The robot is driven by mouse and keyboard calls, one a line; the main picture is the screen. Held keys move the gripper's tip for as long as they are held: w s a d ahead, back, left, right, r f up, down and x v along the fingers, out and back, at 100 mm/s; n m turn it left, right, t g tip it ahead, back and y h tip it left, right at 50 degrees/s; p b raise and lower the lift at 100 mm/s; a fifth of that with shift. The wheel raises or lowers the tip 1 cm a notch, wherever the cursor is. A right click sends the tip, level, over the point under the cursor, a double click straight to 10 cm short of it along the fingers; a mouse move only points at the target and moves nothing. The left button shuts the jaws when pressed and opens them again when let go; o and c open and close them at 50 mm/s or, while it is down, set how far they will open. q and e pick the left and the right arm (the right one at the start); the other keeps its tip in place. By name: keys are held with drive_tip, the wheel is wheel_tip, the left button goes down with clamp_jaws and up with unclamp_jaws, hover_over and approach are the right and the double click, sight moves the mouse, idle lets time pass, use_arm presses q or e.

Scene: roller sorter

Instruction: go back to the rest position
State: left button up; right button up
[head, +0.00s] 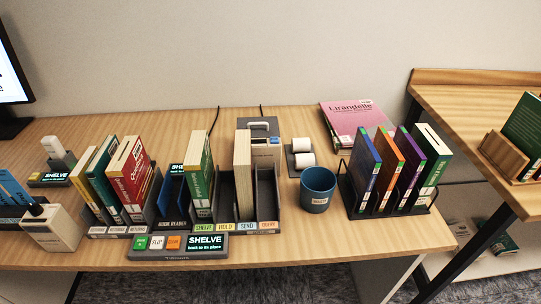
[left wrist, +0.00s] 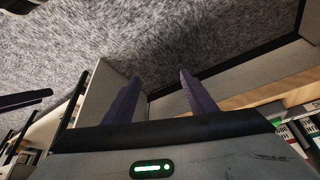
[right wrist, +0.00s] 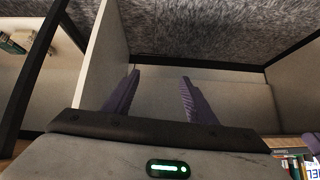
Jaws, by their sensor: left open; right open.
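My left gripper (left wrist: 158,98) is open, with two purple fingers apart and nothing between them. It points toward the grey carpet and the panels under the desk. My right gripper (right wrist: 160,95) is also open and empty, facing a grey panel below the desk. Neither gripper shows in the head view, and neither touches anything that I can see.
The wooden desk (head: 290,240) holds a sorter (head: 265,222) with upright books, a returns rack (head: 125,230), a button panel (head: 178,245), a blue mug (head: 317,190) and a wire book rack (head: 390,212). A pink book (head: 355,118) lies behind. A second desk (head: 470,100) stands right.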

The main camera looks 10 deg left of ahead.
use_arm(q)
drive_tip(key=w+d+f+t+h+b, duration=0.1)
drive_tip(key=d+f+t+b, duration=0.1)
drive_tip(key=f, duration=0.5)
drive_tip(key=w+d+f+t+b, duration=0.1)
drive_tip(key=d+f+b, duration=0.1)
drive_tip(key=f+b, duration=0.2)
wheel_tip(320, 180, down, 4)
drive_tip(key=shift+d+r+t+h, duration=0.25)
drive_tip(key=shift+d+t+h, duration=0.1)
drive_tip(key=shift+t+h, duration=0.05)
drive_tip(key=shift+w, duration=0.1)
